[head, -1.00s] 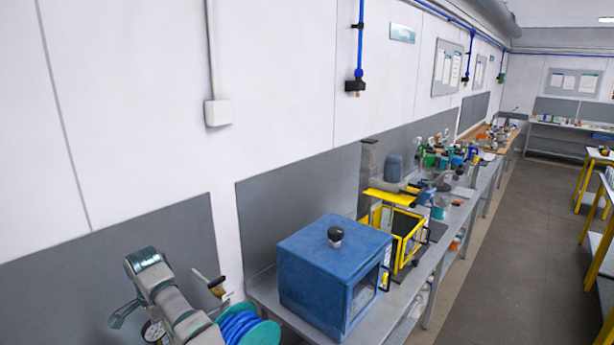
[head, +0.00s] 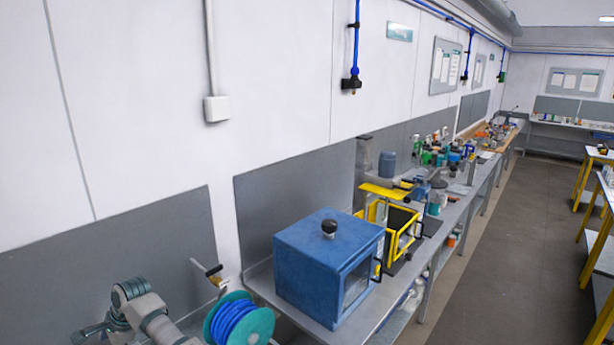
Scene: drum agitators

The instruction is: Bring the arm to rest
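My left arm (head: 150,318) shows at the bottom left of the head view, grey and beige with a dark ribbed joint. It is bent low in front of the grey wall panel. A dark grey piece, perhaps part of my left gripper (head: 92,331), shows at the bottom edge beside it. The fingers are too cut off and small to tell whether they are open or shut. No held object shows. My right arm and gripper are out of view.
A teal reel of blue hose (head: 238,322) stands close right of my arm, with a brass-fitted valve handle (head: 213,275) behind it. A blue cabinet (head: 325,262) and yellow-framed box (head: 398,238) stand on the long bench. The floor aisle (head: 500,260) at right is clear.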

